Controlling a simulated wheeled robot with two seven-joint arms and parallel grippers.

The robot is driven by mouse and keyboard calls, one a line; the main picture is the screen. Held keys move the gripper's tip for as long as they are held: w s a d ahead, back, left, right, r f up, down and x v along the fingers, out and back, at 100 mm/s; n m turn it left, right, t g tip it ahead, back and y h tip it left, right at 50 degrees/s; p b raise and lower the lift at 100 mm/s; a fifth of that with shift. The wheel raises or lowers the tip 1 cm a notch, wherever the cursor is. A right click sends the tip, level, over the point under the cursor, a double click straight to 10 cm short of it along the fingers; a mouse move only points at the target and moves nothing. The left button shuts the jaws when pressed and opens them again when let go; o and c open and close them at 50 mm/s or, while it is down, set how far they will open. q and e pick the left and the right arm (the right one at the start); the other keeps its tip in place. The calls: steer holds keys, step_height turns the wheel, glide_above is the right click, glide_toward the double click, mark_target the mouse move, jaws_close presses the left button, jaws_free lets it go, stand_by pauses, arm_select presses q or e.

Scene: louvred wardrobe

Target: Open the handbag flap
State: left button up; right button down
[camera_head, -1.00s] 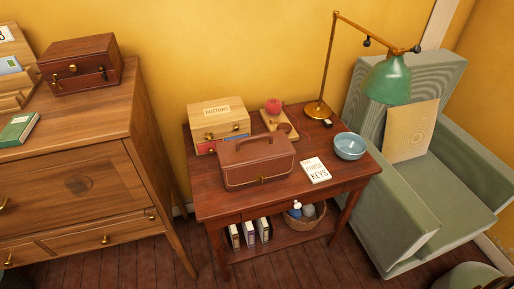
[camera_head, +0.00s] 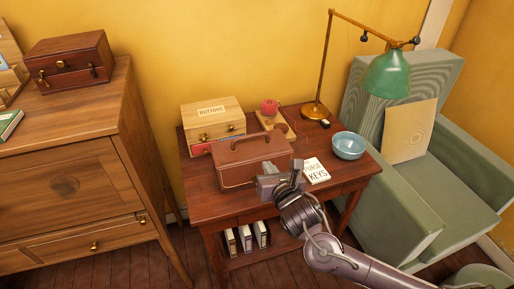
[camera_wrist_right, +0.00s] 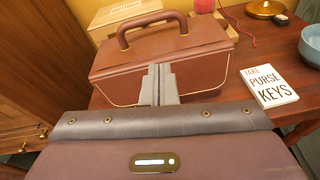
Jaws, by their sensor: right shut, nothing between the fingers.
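The brown handbag (camera_head: 238,168) stands upright on the small table, its curved handle up and its flap down over the front. It also shows in the right wrist view (camera_wrist_right: 110,62), with gold trim along its front. My right gripper (camera_head: 262,187) is at the front of the bag, near the lower right of its front face. In the wrist view the grey fingers (camera_wrist_right: 159,70) are together and empty, pointing at the middle of the front and hiding the clasp area. I cannot tell whether they touch the bag. My left gripper is not in view.
The wooden table (camera_head: 205,205) also holds a buttons box (camera_head: 214,121), a "Purse Keys" card (camera_head: 315,171), a blue bowl (camera_head: 348,146) and a lamp (camera_head: 316,108). A chest of drawers (camera_head: 75,175) stands left and a green armchair (camera_head: 445,190) right.

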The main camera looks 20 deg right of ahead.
mark_target(257, 155)
steer(key=w, duration=0.3)
steer(key=w+n, duration=0.1)
steer(key=w, duration=0.2)
steer(key=w+n+p, duration=0.1)
steer(key=w, duration=0.3)
steer(key=shift+a+f+t, duration=0.15)
steer(key=shift+a+t, duration=0.15)
steer(key=shift+s, duration=0.1)
